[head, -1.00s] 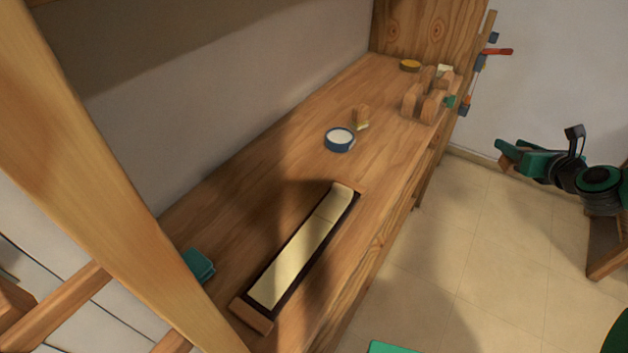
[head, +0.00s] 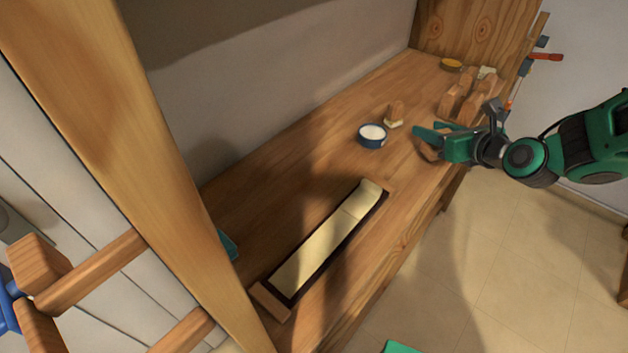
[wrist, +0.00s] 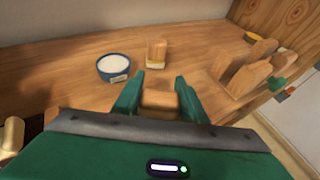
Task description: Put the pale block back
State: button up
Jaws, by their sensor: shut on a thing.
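My gripper (head: 428,143) is over the bench's front edge, right of the blue pot. In the wrist view its green fingers (wrist: 158,97) are shut on a small wood-brown block (wrist: 159,99). I cannot tell whether this is the pale block. A long dark tray with wooden ends (head: 271,301) lies on the bench, well left of and nearer than my gripper. It holds a pale cream strip (head: 322,245) with a cross seam. A pale piece (head: 369,189) at its far end looks raised or tilted.
A blue pot of white stuff (head: 372,136) and a wooden brush-like piece (head: 395,113) stand behind my gripper. Upright wooden pieces (head: 462,98) and a yellow round thing (head: 451,64) are at the far end. Bare bench (head: 300,190) lies between pot and tray.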

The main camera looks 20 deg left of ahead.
jog(key=s+a+r+n+g+y, duration=0.2)
jog(key=s+a+r+n+g, duration=0.15)
jog(key=s+a, duration=1.15)
jog(key=s+a+r+n+g+y, duration=0.2)
jog(key=s+a+r+n, duration=0.15)
jog(key=s+a, duration=1.15)
jog(key=shift+m, duration=0.3)
jog(key=w+d+f, duration=0.1)
jog(key=w+f, duration=0.1)
jog(key=w, duration=0.1)
jog(key=w+d+f, duration=0.1)
jog(key=w+f, duration=0.1)
jog(key=w, duration=0.2)
jog(key=w+d+f, duration=0.1)
jog(key=w+f, duration=0.1)
jog(key=w, duration=0.1)
jog(key=shift+w+f, duration=0.2)
jog(key=shift+w, duration=0.05)
jog(key=shift+f, duration=2)
jog(key=o, duration=1.3)
jog(key=shift+f, duration=0.1)
jog(key=v, duration=1.2)
jog(key=shift+w+d, duration=0.1)
jog(key=shift+w, duration=0.1)
